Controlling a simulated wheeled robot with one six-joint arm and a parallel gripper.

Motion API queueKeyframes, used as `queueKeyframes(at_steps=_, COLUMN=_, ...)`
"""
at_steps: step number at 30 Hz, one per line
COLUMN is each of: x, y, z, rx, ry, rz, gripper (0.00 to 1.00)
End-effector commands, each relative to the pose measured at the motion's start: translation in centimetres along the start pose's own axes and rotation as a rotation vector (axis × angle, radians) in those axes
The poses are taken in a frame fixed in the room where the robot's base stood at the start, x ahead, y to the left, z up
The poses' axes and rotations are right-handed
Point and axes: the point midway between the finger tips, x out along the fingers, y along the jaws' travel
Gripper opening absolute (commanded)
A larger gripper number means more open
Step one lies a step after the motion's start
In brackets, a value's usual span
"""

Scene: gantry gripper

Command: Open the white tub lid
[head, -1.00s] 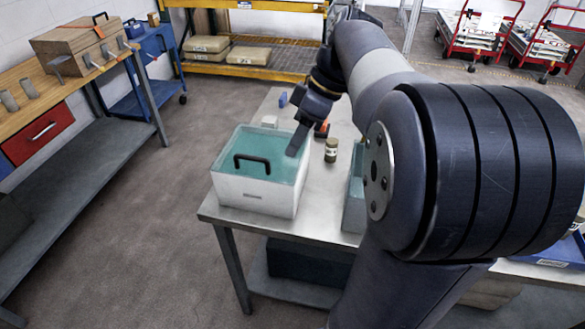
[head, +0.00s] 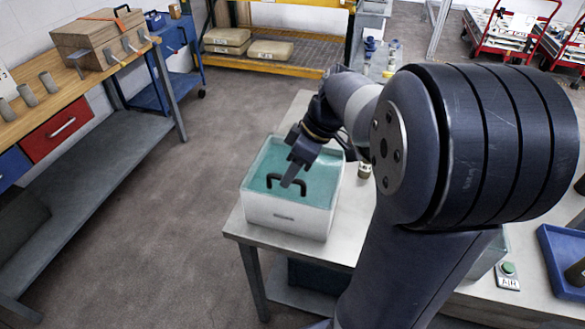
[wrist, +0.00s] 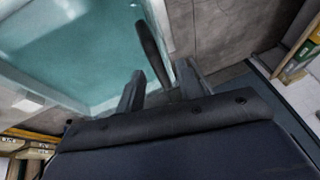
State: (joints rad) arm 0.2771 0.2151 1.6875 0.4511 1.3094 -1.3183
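The white tub (head: 287,218) stands on the metal table, its see-through teal lid (head: 268,163) on top. A black arched handle (head: 303,187) rises from the lid. My gripper (head: 292,178) is above the lid, pointing down at the handle and hiding part of it. In the wrist view, the two fingers of my gripper (wrist: 158,82) are apart with nothing held between them. The dark handle (wrist: 151,50) lies ahead of the gap between the fingers, over the teal lid (wrist: 85,45). I cannot tell whether a finger touches the handle.
The table (head: 350,205) has a small jar (head: 364,170) just right of the tub. A wooden workbench (head: 75,90) stands at left, with open floor (head: 190,200) between.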

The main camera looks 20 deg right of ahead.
Motion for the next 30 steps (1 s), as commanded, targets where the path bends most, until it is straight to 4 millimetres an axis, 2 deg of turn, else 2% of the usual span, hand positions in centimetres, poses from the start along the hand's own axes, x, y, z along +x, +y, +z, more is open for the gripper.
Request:
queueKeyframes(at_steps=4, x=-0.02, y=0.01, z=0.0, rx=0.0, ry=0.0, rz=0.0, gripper=0.33)
queueKeyframes(at_steps=16, x=-0.05, y=0.01, z=0.0, rx=0.0, ry=0.0, rz=0.0, gripper=0.0)
queueKeyframes(at_steps=30, x=-0.16, y=0.01, z=-0.04, rx=0.0, ry=0.0, rz=0.001, gripper=0.0)
